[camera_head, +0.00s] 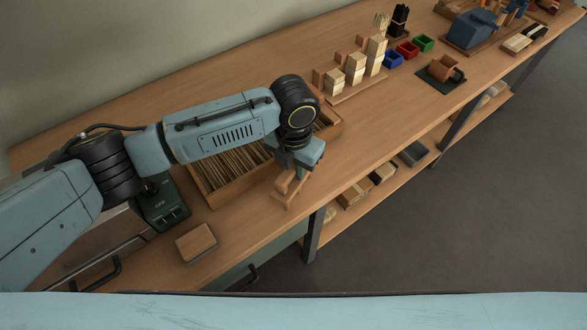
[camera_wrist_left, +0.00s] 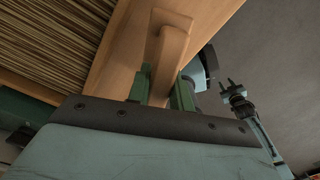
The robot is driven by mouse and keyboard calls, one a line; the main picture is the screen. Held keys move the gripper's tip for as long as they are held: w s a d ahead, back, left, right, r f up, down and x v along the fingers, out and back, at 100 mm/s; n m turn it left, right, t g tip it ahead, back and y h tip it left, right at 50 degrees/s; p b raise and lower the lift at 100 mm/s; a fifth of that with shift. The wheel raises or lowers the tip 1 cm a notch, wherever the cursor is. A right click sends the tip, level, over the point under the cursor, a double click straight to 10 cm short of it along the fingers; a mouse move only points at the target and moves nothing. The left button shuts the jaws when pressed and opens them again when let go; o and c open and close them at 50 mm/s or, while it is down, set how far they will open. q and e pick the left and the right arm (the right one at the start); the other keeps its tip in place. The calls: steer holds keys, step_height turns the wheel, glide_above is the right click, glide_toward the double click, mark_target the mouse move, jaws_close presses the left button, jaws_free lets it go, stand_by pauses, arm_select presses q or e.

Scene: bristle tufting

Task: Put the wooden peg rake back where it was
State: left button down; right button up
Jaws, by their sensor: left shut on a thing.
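The wooden peg rake (camera_head: 284,200) is at the front edge of the bench, just right of the bristle tray. My left gripper (camera_head: 297,172) is over it, with its green fingers on either side of the wooden handle. In the left wrist view the handle (camera_wrist_left: 168,48) runs between the two fingers of the left gripper (camera_wrist_left: 162,88), which is shut on it. The rake's far parts and any pegs are hard to make out. Whether it touches the bench top I cannot tell. My right gripper (camera_wrist_left: 230,86) seems to show small and dark in the left wrist view, over the floor.
A wooden tray (camera_head: 211,203) of long bristles lies partly under my left arm. A green device (camera_head: 163,208) and a wooden block (camera_head: 197,243) are left of it. Wooden block stacks (camera_head: 356,68) and small coloured bins (camera_head: 407,49) stand farther right. Bare bench lies between.

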arm_select(q)
steer(key=shift+f, duration=0.55)
steer(key=shift+f, duration=0.15)
steer(key=c, duration=1.3)
jaws_free()
steer(key=shift+o, duration=0.2)
step_height(320, 180, up, 12)
steer(key=shift+r+p, duration=0.2)
steer(key=shift+p, duration=0.35)
